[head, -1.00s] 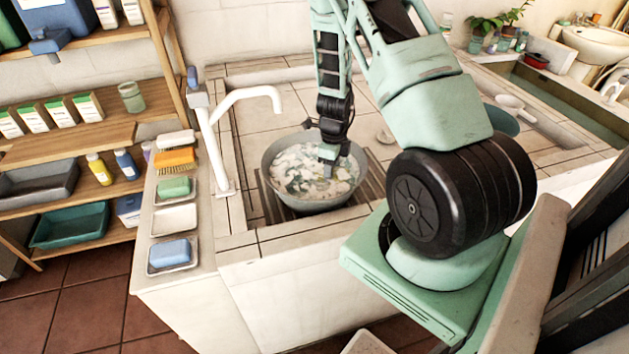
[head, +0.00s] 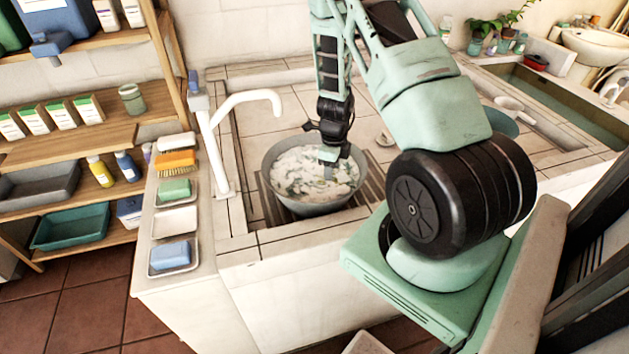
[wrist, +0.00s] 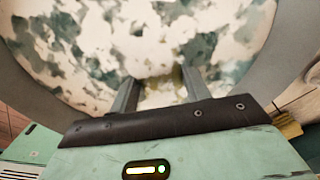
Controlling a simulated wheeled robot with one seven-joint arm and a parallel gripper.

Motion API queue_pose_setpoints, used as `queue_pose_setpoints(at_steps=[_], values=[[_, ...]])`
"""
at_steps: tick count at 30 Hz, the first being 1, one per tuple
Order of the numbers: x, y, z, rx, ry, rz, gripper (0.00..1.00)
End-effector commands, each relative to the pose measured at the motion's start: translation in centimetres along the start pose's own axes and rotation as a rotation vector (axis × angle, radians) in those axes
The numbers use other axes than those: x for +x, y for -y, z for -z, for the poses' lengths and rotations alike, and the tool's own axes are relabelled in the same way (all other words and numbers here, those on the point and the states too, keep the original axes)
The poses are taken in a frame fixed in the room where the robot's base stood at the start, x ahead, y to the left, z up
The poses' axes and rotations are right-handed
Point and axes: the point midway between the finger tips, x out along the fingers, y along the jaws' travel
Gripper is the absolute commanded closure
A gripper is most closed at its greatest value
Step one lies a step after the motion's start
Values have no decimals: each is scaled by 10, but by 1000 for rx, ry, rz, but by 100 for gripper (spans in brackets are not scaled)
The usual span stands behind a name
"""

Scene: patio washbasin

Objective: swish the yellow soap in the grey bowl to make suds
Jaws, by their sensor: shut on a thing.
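The grey bowl (head: 270,190) stands on a dark slatted rack in the tiled counter, below the tap's side. White suds (head: 300,165) with blue-green water patches cover much of its surface, and fill the wrist view (wrist: 90,50). My gripper (head: 328,172) points down into the bowl, its fingertips at the foam. In the wrist view, my gripper (wrist: 160,82) has its two fingers apart, with a dull yellowish patch of the yellow soap (wrist: 160,84) between them. The soap is mostly hidden by foam and water, and is not visible in the head view.
A white tap (head: 215,130) stands left of the bowl, its spout clear of my arm. On the left ledge are a green soap (head: 174,188), an empty white dish (head: 175,221), a blue soap (head: 170,254) and an orange brush (head: 175,161).

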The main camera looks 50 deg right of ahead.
Motion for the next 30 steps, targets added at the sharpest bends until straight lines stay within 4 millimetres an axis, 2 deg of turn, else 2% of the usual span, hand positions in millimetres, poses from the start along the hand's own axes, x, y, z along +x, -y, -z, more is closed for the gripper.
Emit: queue_pose_setpoints(at_steps=[6,12,30], values=[[-1,18,0,1,0,1,76],[0,23,0,0,1,0,76],[1,-25,-1,0,2,0,76]])
